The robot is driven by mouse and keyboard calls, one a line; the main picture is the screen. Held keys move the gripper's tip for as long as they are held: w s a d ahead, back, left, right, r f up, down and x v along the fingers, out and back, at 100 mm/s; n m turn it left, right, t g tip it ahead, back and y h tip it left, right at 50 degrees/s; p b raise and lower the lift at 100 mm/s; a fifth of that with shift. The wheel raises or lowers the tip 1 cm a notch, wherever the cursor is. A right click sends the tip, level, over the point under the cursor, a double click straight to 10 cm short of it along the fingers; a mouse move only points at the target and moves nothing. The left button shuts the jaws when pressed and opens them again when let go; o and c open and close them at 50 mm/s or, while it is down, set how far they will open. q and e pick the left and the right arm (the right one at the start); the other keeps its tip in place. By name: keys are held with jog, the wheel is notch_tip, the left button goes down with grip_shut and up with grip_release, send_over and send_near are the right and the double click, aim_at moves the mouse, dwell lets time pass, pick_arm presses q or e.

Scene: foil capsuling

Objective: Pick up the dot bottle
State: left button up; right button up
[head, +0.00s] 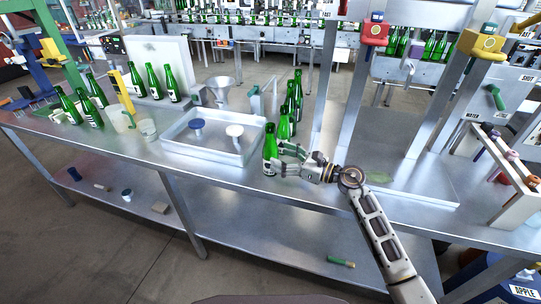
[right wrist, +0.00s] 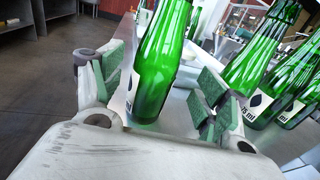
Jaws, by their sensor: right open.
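A green bottle (head: 269,154) stands upright on the steel table, nearest the front edge in a row of several green bottles. My right gripper (head: 280,160) is open at this bottle, reaching in from the right. In the right wrist view the bottle (right wrist: 160,70) stands between the green-padded fingers, with a visible gap to the right-hand pads. Its label is mostly turned away, so I cannot tell whether it bears a dot. A neighbouring bottle (right wrist: 255,70) shows a white label with a dark pointed mark. My left gripper is not in view.
Other bottles of the row (head: 291,101) stand close behind. A metal tray (head: 190,148) with a blue cap and a white piece lies to the left. A steel post (head: 354,110) and a rack (head: 500,175) stand to the right. More bottles (head: 68,108) stand at the far left.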

aim_at(270, 128)
jog(key=shift+p+x, duration=0.3)
jog(key=shift+x, duration=0.7)
jog(key=shift+w+a, duration=0.1)
jog(key=shift+a, duration=0.65)
jog(key=shift+w+a, duration=0.3)
jog(key=shift+a, duration=0.15)
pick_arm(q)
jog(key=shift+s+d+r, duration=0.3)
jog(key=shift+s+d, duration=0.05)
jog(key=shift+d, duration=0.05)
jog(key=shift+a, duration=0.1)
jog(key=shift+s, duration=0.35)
pick_arm(e)
jog(key=c, duration=1.3)
jog(key=shift+r, duration=0.1)
pick_arm(q)
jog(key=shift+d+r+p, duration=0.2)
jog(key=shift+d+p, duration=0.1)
jog(key=shift+p, duration=0.05)
pick_arm(e)
jog(key=shift+r, duration=4.95)
